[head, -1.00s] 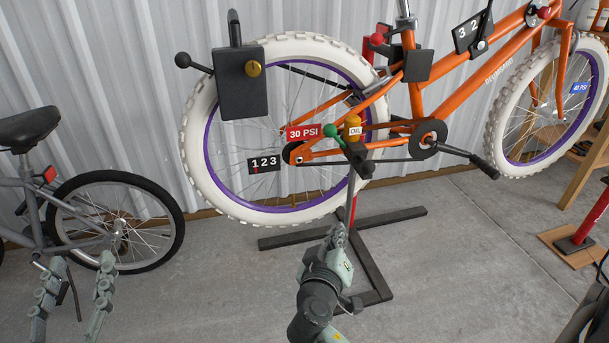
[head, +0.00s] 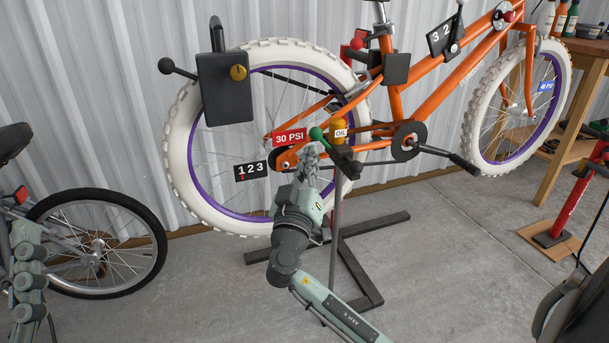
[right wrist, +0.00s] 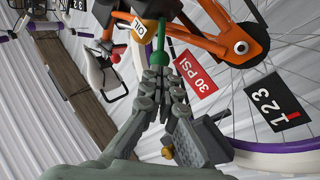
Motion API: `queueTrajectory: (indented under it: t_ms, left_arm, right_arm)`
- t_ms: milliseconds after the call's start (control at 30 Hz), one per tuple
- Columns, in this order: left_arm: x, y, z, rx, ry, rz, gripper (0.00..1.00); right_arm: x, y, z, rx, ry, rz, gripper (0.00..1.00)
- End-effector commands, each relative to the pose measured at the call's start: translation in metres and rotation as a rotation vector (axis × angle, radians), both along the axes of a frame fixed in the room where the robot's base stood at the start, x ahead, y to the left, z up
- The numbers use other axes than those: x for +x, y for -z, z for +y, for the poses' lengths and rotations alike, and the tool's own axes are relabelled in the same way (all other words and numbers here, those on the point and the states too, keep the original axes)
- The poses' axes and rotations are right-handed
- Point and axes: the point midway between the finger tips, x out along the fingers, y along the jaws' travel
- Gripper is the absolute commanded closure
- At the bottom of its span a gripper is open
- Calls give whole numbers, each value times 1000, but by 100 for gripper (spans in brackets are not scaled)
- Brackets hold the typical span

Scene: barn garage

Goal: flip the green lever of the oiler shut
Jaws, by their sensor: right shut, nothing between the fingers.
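The oiler (head: 339,132) is an orange bottle with a white OIL label, clamped beside the rear wheel of the orange bike. Its green lever (head: 316,133) has a ball knob, tilted up and left of the bottle. My right gripper (head: 311,152) is shut and empty, its fingertips just below the knob. In the right wrist view the shut fingertips (right wrist: 160,60) lie close to the green lever (right wrist: 162,32) and overlap its end; contact cannot be told. The OIL label (right wrist: 138,28) is beside it. My left gripper (head: 28,275) shows only partly at the left edge.
A red 30 PSI tag (head: 289,137), a 123 counter (head: 251,171) and a dark box (head: 225,88) surround the rear wheel. The stand post (head: 336,210) is just right of my right gripper. A grey bike (head: 95,245) stands at left.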

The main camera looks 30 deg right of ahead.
Motion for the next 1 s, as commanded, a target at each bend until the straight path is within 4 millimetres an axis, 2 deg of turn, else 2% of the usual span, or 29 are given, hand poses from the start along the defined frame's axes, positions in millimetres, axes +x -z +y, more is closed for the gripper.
queueTrajectory:
  t_ms: [233,700,800,1000]
  left_arm:
    - [4,6,-3,15,4,47,53]
    - [3,9,-3,14,4,45,53]
    - [-3,-2,3,-13,-4,-45,53]
    - [-10,-11,7,-33,-8,-106,53]
  right_arm:
    - [18,-8,-18,-1,1,1,100]
    - [21,-9,-23,24,2,-8,100]
    - [24,-14,-29,102,2,-27,100]
    - [24,-22,-35,193,1,-48,100]
